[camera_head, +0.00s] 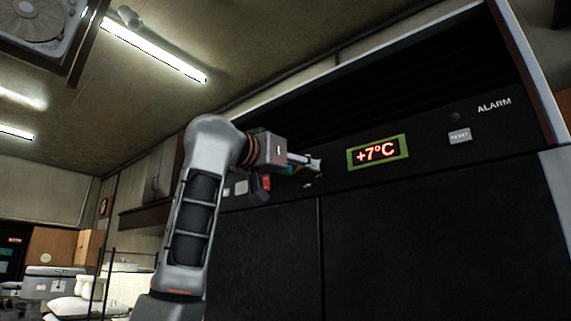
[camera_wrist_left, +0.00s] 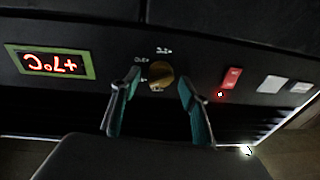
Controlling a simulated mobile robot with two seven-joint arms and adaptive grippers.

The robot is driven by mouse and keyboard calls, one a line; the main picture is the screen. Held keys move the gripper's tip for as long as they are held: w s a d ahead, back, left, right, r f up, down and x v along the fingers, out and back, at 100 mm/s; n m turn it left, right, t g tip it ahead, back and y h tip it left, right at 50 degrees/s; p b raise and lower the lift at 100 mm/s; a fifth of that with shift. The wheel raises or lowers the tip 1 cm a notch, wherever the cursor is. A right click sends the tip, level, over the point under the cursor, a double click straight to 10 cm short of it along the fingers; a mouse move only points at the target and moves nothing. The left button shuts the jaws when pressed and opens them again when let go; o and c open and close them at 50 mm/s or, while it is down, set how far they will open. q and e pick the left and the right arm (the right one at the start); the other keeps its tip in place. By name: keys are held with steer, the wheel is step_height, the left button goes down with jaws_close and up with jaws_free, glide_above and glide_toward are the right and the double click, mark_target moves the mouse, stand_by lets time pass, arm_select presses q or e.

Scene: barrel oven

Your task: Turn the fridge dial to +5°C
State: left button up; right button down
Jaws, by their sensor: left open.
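The fridge dial (camera_wrist_left: 160,76) is a round brass-coloured knob on the dark panel, seen in the left wrist view with small white markings around it, too blurred to read. My left gripper (camera_wrist_left: 156,88) is open, with one teal-lined finger on each side of the dial; I cannot tell whether either finger touches it. In the head view my left gripper (camera_head: 312,165) is at the panel and hides the dial. The display (camera_head: 377,152) reads +7°C in red inside a green frame; it appears upside down in the left wrist view (camera_wrist_left: 52,63). My right gripper is not in view.
A red switch (camera_wrist_left: 231,78) and pale buttons (camera_wrist_left: 270,84) sit beside the dial on the panel. A RESET button (camera_head: 459,136) and ALARM label are at the panel's right. Dark fridge doors (camera_head: 420,235) lie below. A ceiling lamp (camera_head: 155,47) hangs above.

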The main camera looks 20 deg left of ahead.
arm_select(q)
steer(key=v, duration=1.1)
steer(key=shift+s, duration=0.25)
steer(key=shift+a, duration=0.1)
